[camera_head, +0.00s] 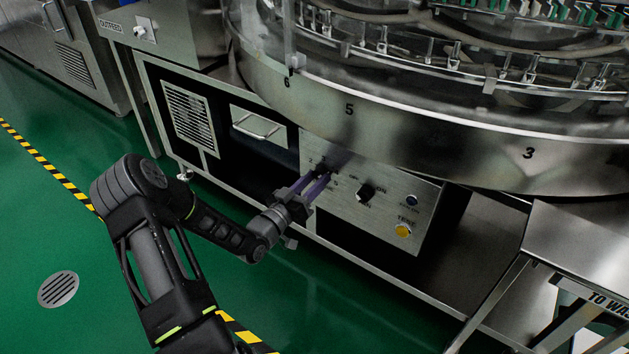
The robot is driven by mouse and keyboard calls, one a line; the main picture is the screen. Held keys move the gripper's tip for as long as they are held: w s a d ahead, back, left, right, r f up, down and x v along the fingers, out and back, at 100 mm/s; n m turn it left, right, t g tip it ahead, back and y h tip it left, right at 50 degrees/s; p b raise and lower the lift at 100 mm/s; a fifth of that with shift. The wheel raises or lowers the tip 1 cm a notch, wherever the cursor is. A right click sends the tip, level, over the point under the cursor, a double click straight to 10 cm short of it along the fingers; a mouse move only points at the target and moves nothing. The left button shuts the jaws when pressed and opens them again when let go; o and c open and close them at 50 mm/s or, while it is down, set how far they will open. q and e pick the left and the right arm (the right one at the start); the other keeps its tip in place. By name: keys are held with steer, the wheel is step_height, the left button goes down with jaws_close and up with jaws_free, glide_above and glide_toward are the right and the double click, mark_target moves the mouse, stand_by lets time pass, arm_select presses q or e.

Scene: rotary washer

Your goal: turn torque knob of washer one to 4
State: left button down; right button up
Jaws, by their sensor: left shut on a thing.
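The washer's steel control panel (343,212) is below the round drum, at the centre of the view. My left gripper (321,178) reaches the panel's left part with its purple fingers, shut on the torque knob (330,163), which is mostly hidden by the fingers. Small marks around the knob are too small to read. To the right on the panel are a black selector switch (366,192) marked ON, a dark blue button (411,201) and a yellow button (403,230) labelled TEST. My right gripper is not in view.
The large round washer drum (349,124), with numbers on its rim, overhangs the panel. A drawer handle (256,127) and a vent grille (190,116) are left of it. A steel table (580,248) stands at the right. Green floor (120,290) is clear at the left.

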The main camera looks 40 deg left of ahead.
arm_select(q)
steer(key=c, duration=0.9)
jaws_free()
steer(key=shift+s, duration=0.1)
steer(key=s, duration=0.2)
steer(key=s+p, duration=0.1)
steer(key=s, duration=0.2)
steer(key=s+p, duration=0.1)
steer(key=s, duration=0.1)
steer(key=shift+s+a+f, duration=0.15)
steer(key=shift+s+f, duration=0.15)
steer(key=shift+f, duration=0.05)
steer(key=shift+f, duration=0.1)
